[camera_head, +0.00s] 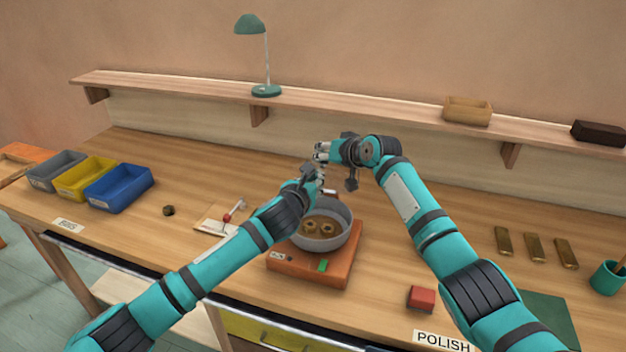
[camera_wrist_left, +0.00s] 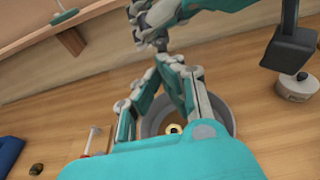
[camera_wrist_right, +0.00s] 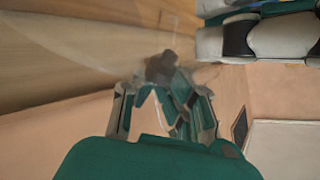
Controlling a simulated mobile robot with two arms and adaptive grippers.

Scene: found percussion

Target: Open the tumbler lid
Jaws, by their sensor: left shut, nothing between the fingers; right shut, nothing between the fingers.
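The tumbler is a grey drum (camera_head: 345,232) on an orange-red base (camera_head: 318,270), with brass rings (camera_head: 319,227) inside. The drum shows in the left wrist view (camera_wrist_left: 225,112), partly behind my left gripper. My left gripper (camera_head: 314,172) is shut and empty above the drum's back-left rim. My right gripper (camera_head: 319,152) is shut and empty, just above and behind it, pointing left. A faint clear sheet with a dark knob-like piece (camera_wrist_right: 160,68) shows at the right fingertips. It may be the lid; I cannot tell how it sits.
Grey, yellow and blue bins (camera_head: 118,188) stand at the left. A small board with a red-knobbed lever (camera_head: 228,216) lies left of the tumbler. A red block (camera_head: 421,298) and brass bars (camera_head: 535,247) lie at the right. The shelf (camera_head: 350,113) runs behind my grippers.

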